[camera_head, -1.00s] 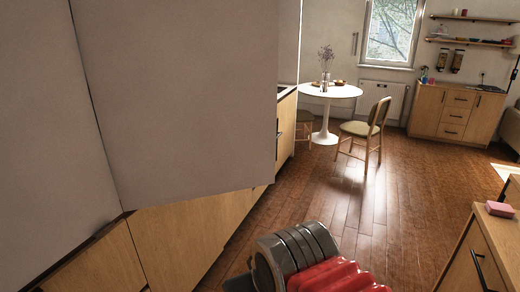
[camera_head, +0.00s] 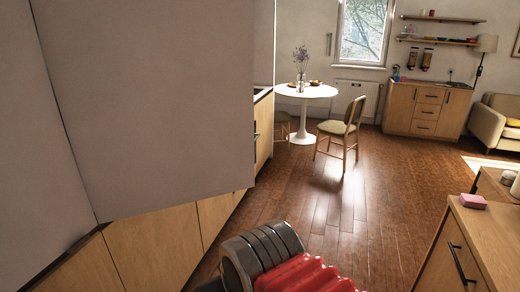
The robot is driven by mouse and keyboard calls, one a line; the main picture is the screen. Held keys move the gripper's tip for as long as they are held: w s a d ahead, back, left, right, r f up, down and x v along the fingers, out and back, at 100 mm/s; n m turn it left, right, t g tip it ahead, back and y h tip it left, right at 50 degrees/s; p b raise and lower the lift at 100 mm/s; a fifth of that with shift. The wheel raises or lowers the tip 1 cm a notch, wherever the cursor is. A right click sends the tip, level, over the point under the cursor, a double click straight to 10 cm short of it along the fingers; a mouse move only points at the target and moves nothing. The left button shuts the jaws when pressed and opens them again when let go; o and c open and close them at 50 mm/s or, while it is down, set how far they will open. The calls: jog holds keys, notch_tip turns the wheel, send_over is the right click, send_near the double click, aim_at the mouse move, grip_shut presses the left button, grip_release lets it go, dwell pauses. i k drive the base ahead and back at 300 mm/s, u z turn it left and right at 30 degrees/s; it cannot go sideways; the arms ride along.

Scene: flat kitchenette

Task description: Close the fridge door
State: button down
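Large pale grey upright panels fill the left side of the camera_head view. The wide panel (camera_head: 150,100) in the middle of them appears to be the fridge door, and another pale panel (camera_head: 40,150) meets it at a slanted seam on its left. I cannot tell from this view whether the door is open or shut. No door handle shows on these panels. My arm, with a dark grey ribbed part and red ridges, shows at the bottom centre, apart from the panels in the picture. My gripper's fingers are not in view.
Wooden cabinet fronts (camera_head: 150,245) run below the panels. A round white table (camera_head: 307,92) and a chair (camera_head: 343,130) stand behind. A wooden counter (camera_head: 480,235) with a pink sponge (camera_head: 472,201) is at right. The wooden floor (camera_head: 335,205) between is clear.

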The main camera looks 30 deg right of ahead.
aim_at(155, 99)
jog(key=i, duration=0.95)
jog(key=u, duration=0.1)
